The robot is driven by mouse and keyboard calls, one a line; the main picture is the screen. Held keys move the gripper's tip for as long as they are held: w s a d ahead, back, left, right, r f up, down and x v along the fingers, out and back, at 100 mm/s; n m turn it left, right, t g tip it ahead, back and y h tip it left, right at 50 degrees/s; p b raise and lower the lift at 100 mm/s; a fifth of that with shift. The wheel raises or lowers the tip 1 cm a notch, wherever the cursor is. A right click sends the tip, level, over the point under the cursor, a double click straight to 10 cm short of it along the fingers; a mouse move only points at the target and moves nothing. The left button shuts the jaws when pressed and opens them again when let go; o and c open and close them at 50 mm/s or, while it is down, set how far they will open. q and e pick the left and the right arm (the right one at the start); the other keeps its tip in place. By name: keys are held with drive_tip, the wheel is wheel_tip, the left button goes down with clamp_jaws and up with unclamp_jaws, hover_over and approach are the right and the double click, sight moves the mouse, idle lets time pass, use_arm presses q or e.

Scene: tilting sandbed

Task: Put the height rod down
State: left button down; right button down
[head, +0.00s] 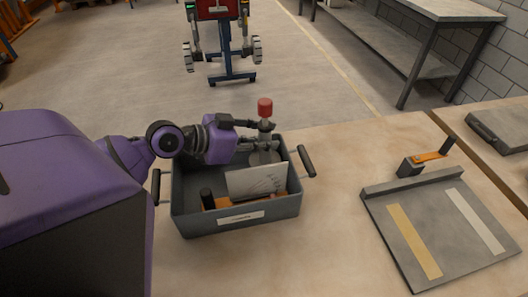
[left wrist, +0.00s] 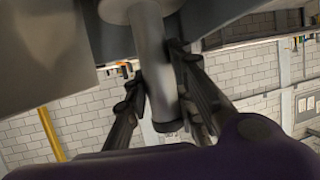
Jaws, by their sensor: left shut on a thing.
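The height rod (head: 265,107), a grey upright rod with a red cap, stands near the back right of a grey bin (head: 290,208). My left gripper (head: 262,143) is shut on its shaft, with the red cap above the fingers. A pale wider part shows below them inside the bin. In the left wrist view a grey cylinder (left wrist: 152,62) lies between the fingers (left wrist: 163,105) of my left gripper. The bin wall and contents hide the rod's lower end, so I cannot tell whether it touches the bin floor. My right gripper is not in view.
The bin also holds a pale plate (head: 256,181) and an orange tool with a black grip (head: 207,199). Bin handles stick out at both sides. A grey board (head: 440,232) with yellow and white strips lies at right. The tabletop (head: 330,235) between them is clear.

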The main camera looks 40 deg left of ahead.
sight(264, 154)
use_arm(q)
drive_tip(key=shift+f, duration=2.55)
drive_tip(key=shift+f+b, duration=0.25)
drive_tip(key=shift+b, duration=0.1)
drive_tip(key=c, duration=1.5)
unclamp_jaws()
drive_tip(key=shift+r, duration=0.1)
